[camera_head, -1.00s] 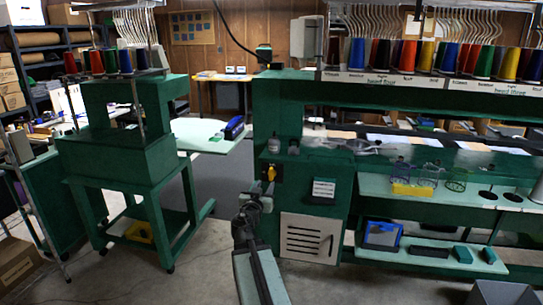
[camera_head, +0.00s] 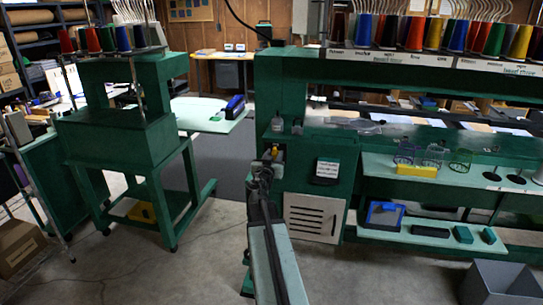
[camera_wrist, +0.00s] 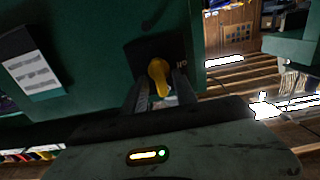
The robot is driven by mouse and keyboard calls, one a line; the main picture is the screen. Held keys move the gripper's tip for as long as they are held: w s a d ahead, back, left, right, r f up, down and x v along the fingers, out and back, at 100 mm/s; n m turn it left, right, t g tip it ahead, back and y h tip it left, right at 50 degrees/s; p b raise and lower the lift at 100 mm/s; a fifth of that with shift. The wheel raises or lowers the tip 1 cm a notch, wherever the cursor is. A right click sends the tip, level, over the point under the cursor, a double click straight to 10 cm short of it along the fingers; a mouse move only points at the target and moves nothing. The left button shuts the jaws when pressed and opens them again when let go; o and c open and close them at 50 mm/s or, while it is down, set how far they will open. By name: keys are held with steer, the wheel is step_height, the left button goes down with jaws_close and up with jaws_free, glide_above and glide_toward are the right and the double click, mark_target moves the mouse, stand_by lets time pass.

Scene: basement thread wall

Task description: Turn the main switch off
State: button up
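The main switch is a yellow rotary knob (camera_wrist: 157,72) on a dark plate (camera_wrist: 178,50) on the green machine cabinet. In the wrist view its narrow handle points down toward my gripper. A small light label beside it is too small to read surely. My gripper (camera_wrist: 162,88) has one finger on each side of the knob's handle, with a slim gap seeming to show, so it looks open around it. In the head view the knob (camera_head: 274,152) is partly hidden by my gripper (camera_head: 266,162), right at the cabinet's left front.
A white label card (camera_head: 327,169) and a louvred vent (camera_head: 313,217) are on the cabinet to the right. Shelves with a yellow box (camera_head: 416,171) extend right. A green machine stand (camera_head: 120,150) stands left, with open floor (camera_head: 200,265) between.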

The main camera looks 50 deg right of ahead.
steer(key=shift+w, duration=0.1)
jaws_close()
steer(key=shift+a+n, duration=0.1)
steer(key=shift+n, duration=0.3)
steer(key=n, duration=1.1)
steer(key=shift+w+a+f+n+b, duration=0.25)
steer(key=shift+w+f+n+b, duration=0.15)
steer(key=n, duration=0.5)
steer(key=shift+f, duration=0.25)
steer(key=shift+n, duration=0.3)
steer(key=shift+o, duration=0.8)
jaws_free()
